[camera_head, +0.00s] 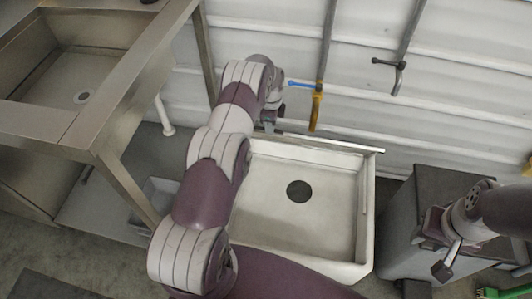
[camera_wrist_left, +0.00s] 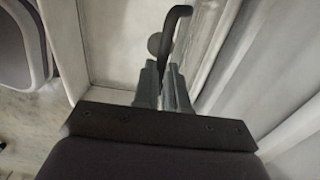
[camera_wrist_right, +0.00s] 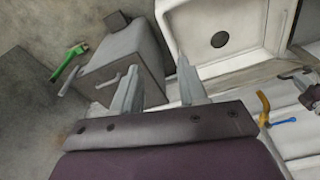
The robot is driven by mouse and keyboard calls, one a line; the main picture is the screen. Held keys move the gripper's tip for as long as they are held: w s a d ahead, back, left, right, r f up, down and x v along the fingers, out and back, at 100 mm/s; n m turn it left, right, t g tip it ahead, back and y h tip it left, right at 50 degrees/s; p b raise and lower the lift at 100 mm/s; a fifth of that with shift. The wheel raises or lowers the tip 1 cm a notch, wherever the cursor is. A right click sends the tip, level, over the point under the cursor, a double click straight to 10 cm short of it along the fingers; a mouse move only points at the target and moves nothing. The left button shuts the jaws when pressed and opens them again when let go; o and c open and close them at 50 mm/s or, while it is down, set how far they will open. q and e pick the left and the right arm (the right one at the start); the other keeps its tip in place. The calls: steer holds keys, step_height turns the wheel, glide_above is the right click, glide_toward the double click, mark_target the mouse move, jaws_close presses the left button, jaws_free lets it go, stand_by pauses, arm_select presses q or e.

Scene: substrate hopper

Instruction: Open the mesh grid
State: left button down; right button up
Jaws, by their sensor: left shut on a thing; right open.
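The white hopper (camera_head: 270,225) has an open inside with a round dark hole (camera_head: 299,191) in its floor. A thin metal edge (camera_head: 340,146) runs along its back rim; I cannot make out any mesh, so whether this is the mesh grid seen edge-on is unclear. My left gripper (camera_head: 270,126) is at the hopper's back left corner, mostly hidden by my arm in the head view. In the left wrist view its fingers (camera_wrist_left: 168,85) are shut on a dark curved handle (camera_wrist_left: 176,25). My right gripper (camera_wrist_right: 158,78) is open and empty, over the grey box.
A grey box (camera_head: 430,185) stands right of the hopper; its handle (camera_wrist_right: 108,80) shows in the right wrist view. A metal sink bench (camera_head: 125,85) stands left. A yellow-and-blue valve (camera_head: 316,108) and a grey tap (camera_head: 398,78) hang before the ribbed wall behind.

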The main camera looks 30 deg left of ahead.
arm_select(q)
steer(key=shift+w+a+r+p, duration=0.1)
steer(key=shift+w+r+p, duration=0.05)
steer(key=shift+w, duration=0.25)
steer(key=shift+w+a+r+p, duration=0.1)
steer(key=shift+w+r+p, duration=0.05)
steer(key=shift+w, duration=0.25)
steer(key=shift+w+a+r, duration=0.15)
steer(key=shift+w, duration=0.45)
arm_select(e)
steer(key=shift+w+r, duration=0.15)
steer(key=shift+r, duration=0.3)
steer(key=shift+c, duration=0.3)
